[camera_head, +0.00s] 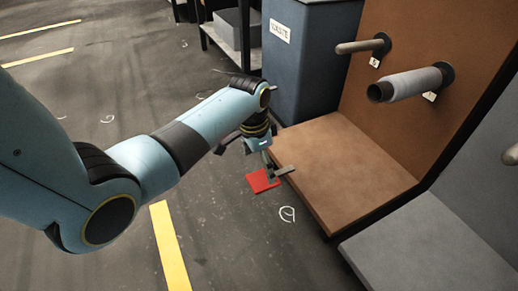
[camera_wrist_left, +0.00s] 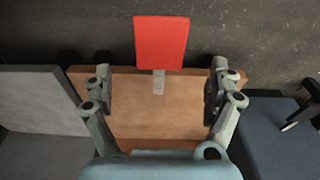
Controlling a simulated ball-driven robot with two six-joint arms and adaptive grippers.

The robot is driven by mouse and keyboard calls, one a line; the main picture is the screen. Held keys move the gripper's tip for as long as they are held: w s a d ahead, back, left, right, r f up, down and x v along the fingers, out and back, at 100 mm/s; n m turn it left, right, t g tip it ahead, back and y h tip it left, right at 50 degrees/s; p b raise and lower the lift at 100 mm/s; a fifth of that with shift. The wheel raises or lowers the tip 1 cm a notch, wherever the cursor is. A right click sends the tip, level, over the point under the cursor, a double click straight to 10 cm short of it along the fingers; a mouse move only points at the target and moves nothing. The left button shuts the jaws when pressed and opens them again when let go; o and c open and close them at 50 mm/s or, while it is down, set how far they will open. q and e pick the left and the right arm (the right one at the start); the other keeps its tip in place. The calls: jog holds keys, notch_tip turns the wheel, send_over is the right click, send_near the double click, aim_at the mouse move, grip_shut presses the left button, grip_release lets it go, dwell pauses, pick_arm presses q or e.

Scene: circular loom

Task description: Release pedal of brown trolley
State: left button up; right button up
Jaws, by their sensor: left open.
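The brown trolley (camera_head: 345,165) has a flat brown deck and an upright brown back panel. Its flat red pedal (camera_head: 259,182) sticks out low from the deck's near left edge, over the floor. In the left wrist view the red pedal (camera_wrist_left: 161,38) joins the brown deck (camera_wrist_left: 155,122) by a short grey stem (camera_wrist_left: 158,82). My left gripper (camera_head: 256,158) is open and empty, above the pedal and the deck edge. In the left wrist view its two fingers are wide apart, and the pedal plate lies beyond their tips. My right gripper is not in view.
A grey trolley (camera_head: 430,245) stands right beside the brown one. A dark blue waste bin (camera_head: 308,70) stands behind it. Two pegs stick out of the brown panel, one carrying a grey roll (camera_head: 412,84). Open floor with yellow lines (camera_head: 169,245) lies to the left.

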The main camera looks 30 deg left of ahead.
pick_arm(q)
jog(key=r, duration=0.5)
jog(key=shift+s+a+r, duration=0.2)
jog(key=shift+s+r, duration=0.1)
jog(key=shift+r, duration=0.1)
